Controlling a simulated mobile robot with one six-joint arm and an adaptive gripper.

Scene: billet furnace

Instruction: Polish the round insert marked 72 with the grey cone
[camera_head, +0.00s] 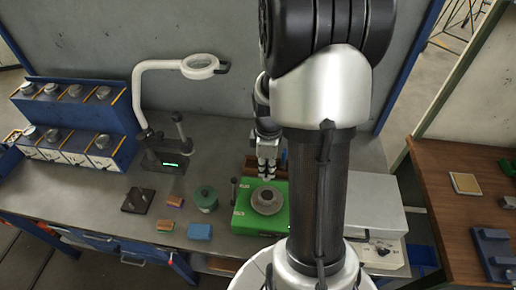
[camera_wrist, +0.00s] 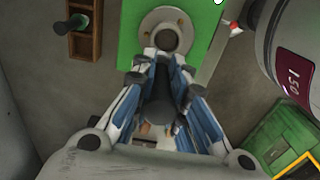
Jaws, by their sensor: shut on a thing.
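My gripper (camera_head: 267,165) hangs over the back part of a green fixture (camera_head: 243,215) on the grey bench. In the wrist view, my gripper (camera_wrist: 163,100) has its blue-and-white fingers closed on a dark grey tapered piece, which looks like the grey cone (camera_wrist: 158,88). A round grey part (camera_head: 268,201) with a central opening sits on the fixture; it shows at the top of the wrist view (camera_wrist: 152,24), ahead of the cone. The cone appears apart from it. No 72 is readable, so I cannot tell whether this is the named insert.
A blue rack (camera_head: 112,118) with several round metal pieces stands at left. A white magnifier lamp (camera_head: 142,95), a green tin (camera_head: 205,199) and small blocks (camera_head: 200,231) are on the bench. A wooden holder (camera_wrist: 84,40) stands beside the fixture. A grey box (camera_head: 375,200) is at right.

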